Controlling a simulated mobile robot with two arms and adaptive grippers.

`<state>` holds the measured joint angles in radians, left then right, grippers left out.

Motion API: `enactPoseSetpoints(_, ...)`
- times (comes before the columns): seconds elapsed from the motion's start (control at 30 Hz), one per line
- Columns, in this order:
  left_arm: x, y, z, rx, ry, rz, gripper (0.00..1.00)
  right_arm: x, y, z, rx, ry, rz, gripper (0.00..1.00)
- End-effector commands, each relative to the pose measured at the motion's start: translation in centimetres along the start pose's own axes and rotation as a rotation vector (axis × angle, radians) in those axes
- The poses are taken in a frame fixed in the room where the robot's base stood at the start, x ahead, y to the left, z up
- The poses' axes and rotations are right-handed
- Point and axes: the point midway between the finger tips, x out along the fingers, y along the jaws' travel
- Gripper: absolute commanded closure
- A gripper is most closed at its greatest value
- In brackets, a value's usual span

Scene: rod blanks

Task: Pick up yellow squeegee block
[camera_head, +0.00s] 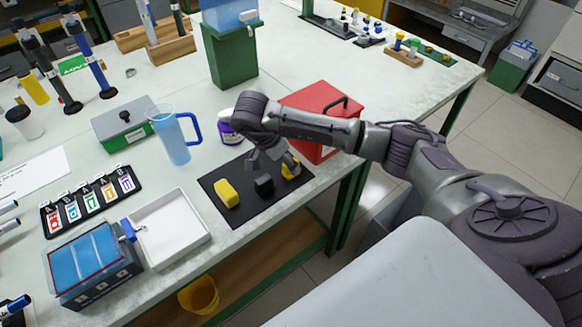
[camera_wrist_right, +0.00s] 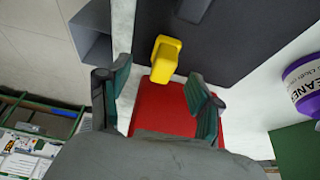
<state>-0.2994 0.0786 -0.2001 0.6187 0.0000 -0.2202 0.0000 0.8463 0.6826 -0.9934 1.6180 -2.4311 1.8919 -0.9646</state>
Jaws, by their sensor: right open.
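A black mat (camera_head: 243,213) lies near the table's front edge with three small blocks on it. A yellow block (camera_head: 227,194) is at its left, and a black block (camera_head: 264,187) is in the middle. A yellow piece (camera_head: 292,168) with a dark part, likely the squeegee block, is at the right, partly hidden by my right gripper (camera_head: 271,160). My left gripper is not in view.
A red box (camera_head: 312,104) with a black handle stands close behind the mat and under my right arm. A purple-labelled container (camera_head: 230,133), a blue jug (camera_head: 173,138) and a white tray (camera_head: 172,230) are nearby. The table edge is just in front of the mat.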

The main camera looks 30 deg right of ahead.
Motion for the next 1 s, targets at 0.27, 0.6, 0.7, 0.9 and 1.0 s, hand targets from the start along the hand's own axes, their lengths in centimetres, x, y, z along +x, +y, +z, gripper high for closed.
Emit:
enactPoseSetpoints(0.27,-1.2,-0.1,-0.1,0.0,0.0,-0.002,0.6,2.6,-0.3,-0.3,0.001,-0.002,0.004,0.35)
enactPoseSetpoints(0.6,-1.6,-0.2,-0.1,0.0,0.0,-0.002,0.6,5.6,-0.6,-0.2,0.0,-0.002,-0.002,0.35)
enactPoseSetpoints(0.7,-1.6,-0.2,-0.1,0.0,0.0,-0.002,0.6,5.6,-0.6,-0.2,0.0,-0.002,-0.002,0.35)
enactPoseSetpoints(0.9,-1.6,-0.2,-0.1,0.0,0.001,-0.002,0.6,5.6,-0.6,-0.2,0.0,-0.002,-0.002,0.62)
enactPoseSetpoints(1.0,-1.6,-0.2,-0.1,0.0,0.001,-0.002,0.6,5.6,-0.6,-0.2,0.0,-0.002,-0.002,0.79)
